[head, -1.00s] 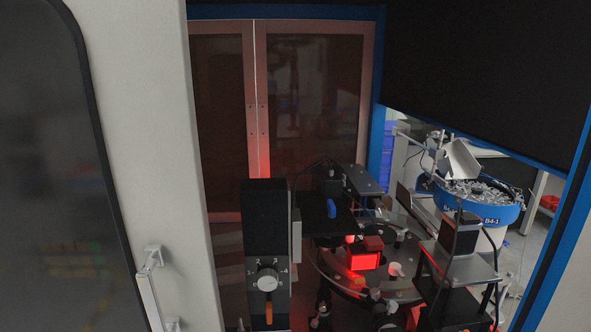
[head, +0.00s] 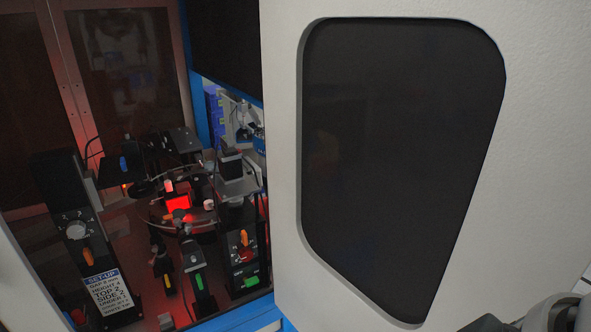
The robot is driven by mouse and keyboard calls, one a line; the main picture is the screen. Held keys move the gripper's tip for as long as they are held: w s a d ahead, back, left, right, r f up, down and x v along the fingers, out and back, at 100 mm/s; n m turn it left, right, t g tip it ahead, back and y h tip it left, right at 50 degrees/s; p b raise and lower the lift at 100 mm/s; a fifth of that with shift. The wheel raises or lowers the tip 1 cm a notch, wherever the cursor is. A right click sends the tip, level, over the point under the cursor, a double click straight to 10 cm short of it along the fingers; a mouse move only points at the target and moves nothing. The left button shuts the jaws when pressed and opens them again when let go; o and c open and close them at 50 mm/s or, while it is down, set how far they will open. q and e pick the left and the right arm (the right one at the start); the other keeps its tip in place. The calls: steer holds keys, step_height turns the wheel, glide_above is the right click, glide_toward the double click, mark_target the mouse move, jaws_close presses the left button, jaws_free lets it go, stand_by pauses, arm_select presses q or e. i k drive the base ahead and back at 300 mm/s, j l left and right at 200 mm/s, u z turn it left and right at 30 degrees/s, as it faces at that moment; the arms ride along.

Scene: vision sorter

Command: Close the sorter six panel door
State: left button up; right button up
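A large white door panel (head: 283,160) of the sorter with a dark window (head: 400,150) fills the right half of the head view. Its left edge stands upright beside a gap into the machine. Through this gap the inside of the sorter shows. A slanted strip of another white panel (head: 12,285) shows at the lower left edge; most of it is out of view. No door handle is in view. A grey rounded part of my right arm shows at the lower right corner, in front of the white door. Neither gripper's fingers are in view.
Inside are a black column with a dial (head: 75,230), a glowing red light (head: 178,203), a set-up label (head: 104,289) and several small knobs. Reddish framed panels (head: 75,80) stand at the back. A blue sill (head: 240,319) runs along the bottom of the opening.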

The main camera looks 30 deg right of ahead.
mark_target(428, 161)
steer(key=k+l+u, duration=0.1)
steer(key=l, duration=0.3)
steer(key=k+l, duration=0.1)
steer(key=l, duration=0.3)
steer(key=l+u, duration=0.15)
steer(key=l, duration=0.25)
steer(key=k+l, duration=0.2)
steer(key=l, duration=0.2)
steer(key=k+l+u, duration=0.15)
steer(key=l, duration=0.2)
steer(key=i+l, duration=0.1)
steer(key=l+u, duration=0.05)
steer(key=l, duration=0.05)
